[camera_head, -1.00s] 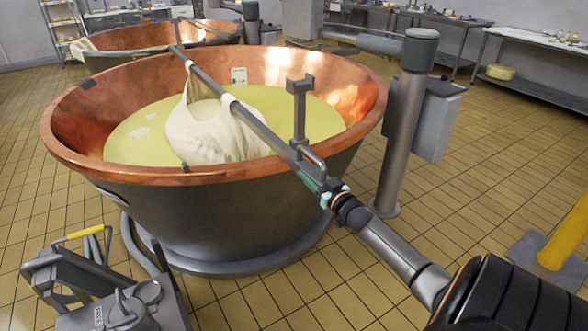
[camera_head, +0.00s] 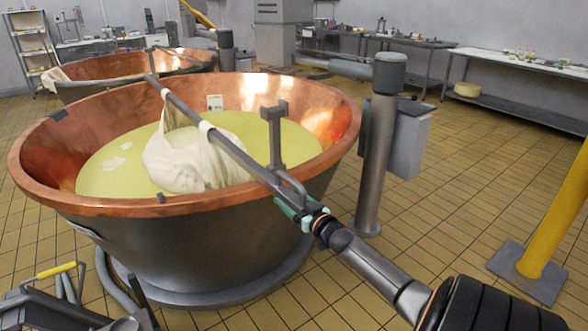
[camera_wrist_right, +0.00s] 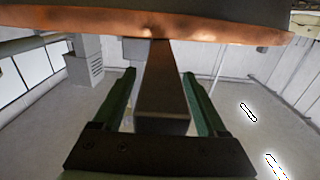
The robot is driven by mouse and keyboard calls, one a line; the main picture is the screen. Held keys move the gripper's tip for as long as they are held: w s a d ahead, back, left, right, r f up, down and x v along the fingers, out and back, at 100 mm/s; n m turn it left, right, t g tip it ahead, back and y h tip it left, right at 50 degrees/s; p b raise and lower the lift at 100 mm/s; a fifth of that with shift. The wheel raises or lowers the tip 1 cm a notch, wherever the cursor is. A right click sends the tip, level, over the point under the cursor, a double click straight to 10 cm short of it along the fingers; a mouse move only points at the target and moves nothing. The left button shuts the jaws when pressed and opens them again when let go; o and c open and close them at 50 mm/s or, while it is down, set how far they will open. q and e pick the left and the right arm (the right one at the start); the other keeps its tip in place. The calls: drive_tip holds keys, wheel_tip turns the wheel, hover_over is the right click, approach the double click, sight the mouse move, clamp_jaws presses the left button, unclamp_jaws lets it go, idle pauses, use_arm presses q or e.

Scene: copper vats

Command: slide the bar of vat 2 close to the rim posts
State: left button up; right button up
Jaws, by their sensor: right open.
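A copper vat (camera_head: 90,198) stands in the middle left, holding pale yellow liquid. A small card shows on its far inner wall; I cannot read a number. A grey bar (camera_head: 235,151) lies across the vat, with a full white cloth (camera_head: 185,165) hanging from it into the liquid. An upright grey post (camera_head: 275,140) with a forked top stands at the near right rim beside the bar. My right gripper (camera_head: 302,212) is at the bar's near end, outside the rim. In the right wrist view, its open fingers stand either side of the bar (camera_wrist_right: 162,90), with gaps.
A second copper vat (camera_head: 110,68) stands behind. A grey column with a box (camera_head: 408,140) rises right of the near vat. A yellow post (camera_head: 555,215) stands at far right. Tiled floor is clear at right.

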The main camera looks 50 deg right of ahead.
drive_tip(key=shift+s+a, duration=0.15)
drive_tip(key=shift+s, duration=0.3)
use_arm(q)
drive_tip(key=shift+s+a+r+p, duration=0.25)
drive_tip(key=shift+s+a+p, duration=0.2)
drive_tip(key=shift+a+p, duration=0.35)
use_arm(e)
drive_tip(key=v, duration=1.1)
drive_tip(key=shift+s, duration=0.35)
use_arm(q)
drive_tip(key=shift+w+d+r, duration=0.1)
drive_tip(key=shift+d+r, duration=0.1)
drive_tip(key=shift+d, duration=0.1)
